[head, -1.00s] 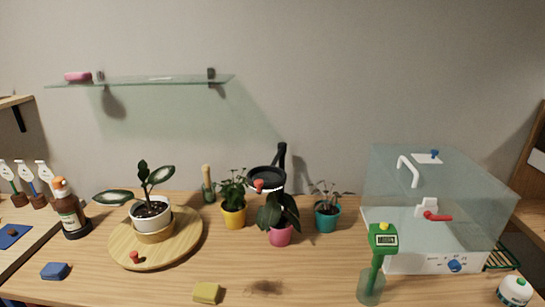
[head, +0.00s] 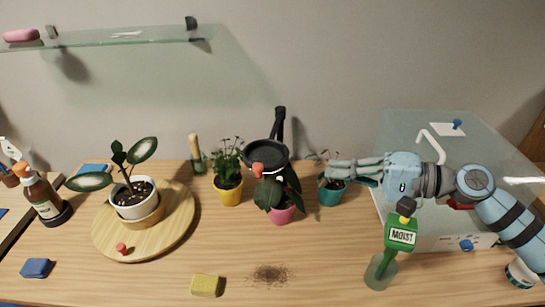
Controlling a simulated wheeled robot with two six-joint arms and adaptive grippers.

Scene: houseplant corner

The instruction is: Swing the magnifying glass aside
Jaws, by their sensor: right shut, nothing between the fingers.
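The magnifying glass (head: 266,153) has a dark round rim and a dark arm rising behind it. It hangs over the plant in the pink pot (head: 281,214), with a red-orange knob (head: 258,168) at its front. My right gripper (head: 332,171) reaches in from the right, its fingers shut and empty, pointing left. It is to the right of the magnifying glass with a gap between them, in front of the teal pot's plant. My left gripper is not in view.
A yellow pot (head: 229,194) stands left of the pink pot, and the teal pot (head: 331,194) is right of it. A moisture meter (head: 400,235) stands in front of my right arm. A clear case (head: 400,125) is behind the arm. A wooden turntable (head: 180,225) bears a white-potted plant.

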